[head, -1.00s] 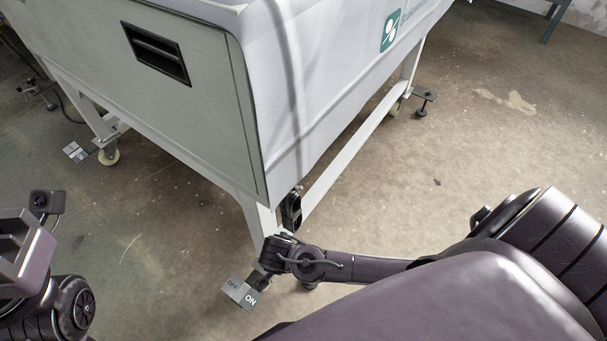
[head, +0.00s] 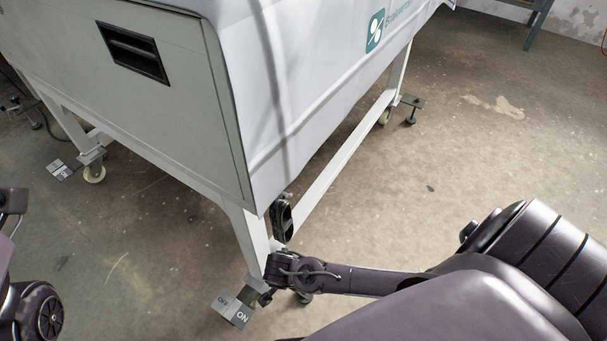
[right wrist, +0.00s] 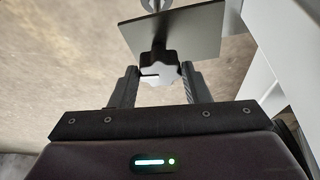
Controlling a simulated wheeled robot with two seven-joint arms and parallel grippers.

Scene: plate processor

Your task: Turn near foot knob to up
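In the right wrist view, the near foot knob (right wrist: 158,68) is a lobed grip, pale on its face with dark parts, just below a flat grey plate (right wrist: 180,32). My right gripper (right wrist: 160,76) has its two dark fingers apart, one on each side of the knob, with small gaps seeming to show. In the head view my right arm reaches to the near leg (head: 245,232) of the machine; its fingers and the knob are hidden there. Only parts of my left arm show at the left edge, and its fingers are out of view.
A grey OFF/ON pedal (head: 232,309) sits at the base of the near leg. The large machine (head: 185,110) stands above, with a white lower rail (head: 345,150). Another foot (head: 411,112) stands at the far right leg. The concrete floor (head: 430,180) to the right is clear.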

